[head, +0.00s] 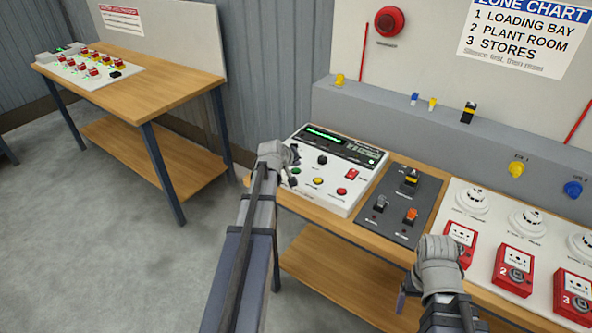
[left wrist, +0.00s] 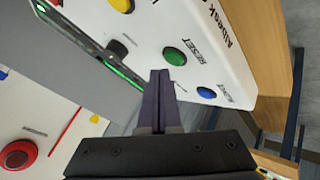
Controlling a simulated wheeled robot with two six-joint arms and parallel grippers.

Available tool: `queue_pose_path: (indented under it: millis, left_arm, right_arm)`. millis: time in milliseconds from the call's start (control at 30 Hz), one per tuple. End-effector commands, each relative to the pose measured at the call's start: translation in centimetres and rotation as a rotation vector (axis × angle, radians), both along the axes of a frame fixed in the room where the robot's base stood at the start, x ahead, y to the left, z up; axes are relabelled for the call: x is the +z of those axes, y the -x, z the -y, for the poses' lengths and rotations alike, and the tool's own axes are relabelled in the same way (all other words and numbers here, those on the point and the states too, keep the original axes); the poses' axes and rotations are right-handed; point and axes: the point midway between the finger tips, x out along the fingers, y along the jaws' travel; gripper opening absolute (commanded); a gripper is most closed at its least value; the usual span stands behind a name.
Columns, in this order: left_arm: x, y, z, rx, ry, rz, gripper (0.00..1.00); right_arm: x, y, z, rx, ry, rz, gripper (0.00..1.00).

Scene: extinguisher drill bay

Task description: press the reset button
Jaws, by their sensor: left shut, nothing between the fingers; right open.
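The white control panel (head: 330,205) stands on the wooden bench, with a lit green display and several coloured buttons. In the left wrist view the green button (left wrist: 175,56) has the word RESET beside it. It also shows in the head view as a small green spot (head: 296,170), partly hidden by my arm. My left gripper (head: 291,180) is at the panel's left end. In the left wrist view its shut, empty fingers (left wrist: 160,73) point toward the green button's edge; I cannot tell whether they touch. My right gripper (head: 403,297) is open and empty, low at the bench's front edge.
A blue button (left wrist: 206,92) is close to the green one; a yellow (head: 318,181) and a red button (head: 341,191) are further right. A dark switch plate (head: 398,207) and red call points (head: 514,270) follow. A second bench (head: 160,80) stands at the left.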

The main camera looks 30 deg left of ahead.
Motion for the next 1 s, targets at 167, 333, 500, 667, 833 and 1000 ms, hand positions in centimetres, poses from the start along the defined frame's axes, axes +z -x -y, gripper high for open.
queue_pose_path:
  millis: [167, 333, 500, 667, 833, 1000]
  left_arm:
    - [1.1, 0.0, 0.0, 0.000, 0.000, 0.000, 0.00]
    - [2.9, 0.0, 0.0, 0.000, 0.000, 0.000, 0.00]
    - [4.5, 0.0, 0.0, 0.000, 0.000, 0.000, 0.00]
    - [5.2, 0.0, 0.0, 0.000, 0.000, 0.000, 0.00]
    - [5.0, 0.0, 0.0, 0.000, 0.000, 0.000, 0.00]
    - [5.0, 0.0, 0.0, 0.000, 0.000, 0.000, 0.00]
  right_arm:
    - [1.1, 0.0, 0.0, 0.000, 0.000, 0.000, 0.80]
    - [2.9, 0.0, 0.0, 0.000, 0.000, 0.000, 0.80]
    - [4.5, 0.0, 0.0, 0.000, 0.000, 0.000, 0.80]
    - [5.2, 0.0, 0.0, 0.000, 0.000, 0.000, 0.80]
    - [5.0, 0.0, 0.0, 0.000, 0.000, 0.000, 0.80]
    - [5.0, 0.0, 0.0, 0.000, 0.000, 0.000, 0.80]
